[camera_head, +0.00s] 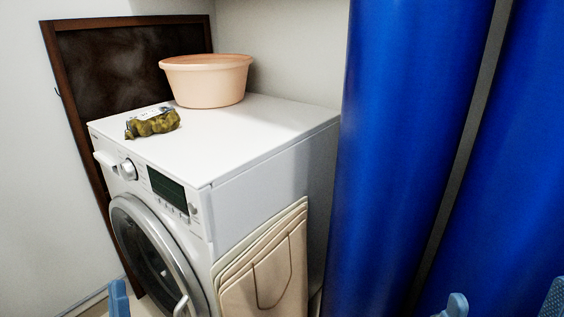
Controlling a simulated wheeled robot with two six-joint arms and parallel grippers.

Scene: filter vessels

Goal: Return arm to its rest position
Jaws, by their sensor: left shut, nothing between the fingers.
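My left gripper (118,299) shows only as a small light-blue part at the bottom edge, left of the washing machine's round door. It is shut and holds nothing. Most of it is cut off by the frame. At the bottom right only small light-blue parts of my own body show, and no right gripper fingers can be made out.
A white washing machine (250,139) carries a peach basin (206,82) and a clear bag of greenish items (152,123). Folded beige bags (265,270) hang at its side. Tall blue vessels (405,130) stand close on the right. A dark framed board (120,65) leans behind.

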